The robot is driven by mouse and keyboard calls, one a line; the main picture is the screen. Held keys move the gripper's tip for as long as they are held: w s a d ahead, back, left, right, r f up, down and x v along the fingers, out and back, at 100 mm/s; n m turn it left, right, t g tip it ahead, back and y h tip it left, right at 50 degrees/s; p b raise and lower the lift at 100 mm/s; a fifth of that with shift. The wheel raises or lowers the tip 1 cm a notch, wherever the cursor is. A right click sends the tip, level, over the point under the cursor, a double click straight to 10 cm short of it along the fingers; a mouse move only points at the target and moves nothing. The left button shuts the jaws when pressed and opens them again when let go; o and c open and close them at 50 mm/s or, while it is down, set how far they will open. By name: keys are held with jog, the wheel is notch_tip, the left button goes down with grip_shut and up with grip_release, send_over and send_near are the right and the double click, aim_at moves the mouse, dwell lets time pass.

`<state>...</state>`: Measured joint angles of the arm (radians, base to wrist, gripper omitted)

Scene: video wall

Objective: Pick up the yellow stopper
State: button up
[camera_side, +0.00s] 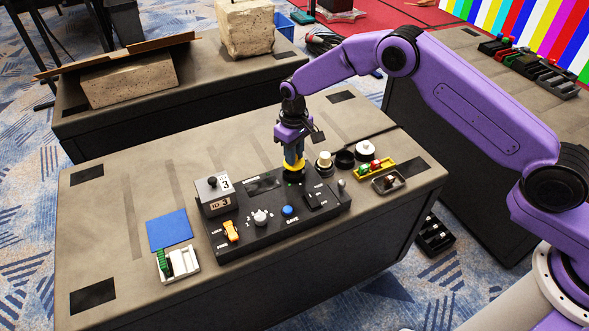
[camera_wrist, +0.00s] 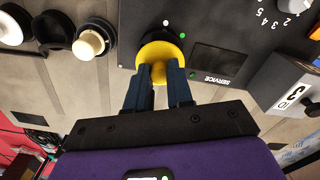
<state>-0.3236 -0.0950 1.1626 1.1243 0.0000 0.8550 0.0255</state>
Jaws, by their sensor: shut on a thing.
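The yellow stopper (camera_wrist: 161,52) is a round yellow disc with a raised grip, at the edge of the black control panel (camera_wrist: 222,22). In the side view the stopper (camera_side: 293,166) shows as a yellow rim at the panel's back edge. My gripper (camera_wrist: 160,78) points down over it, with its dark blue fingers closed around the stopper's grip. In the side view my gripper (camera_side: 293,158) hides part of the stopper. I cannot tell whether the stopper is seated on the panel or slightly lifted.
The table's back left is clear.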

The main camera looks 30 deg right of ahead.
jog(key=shift+r, duration=1.45)
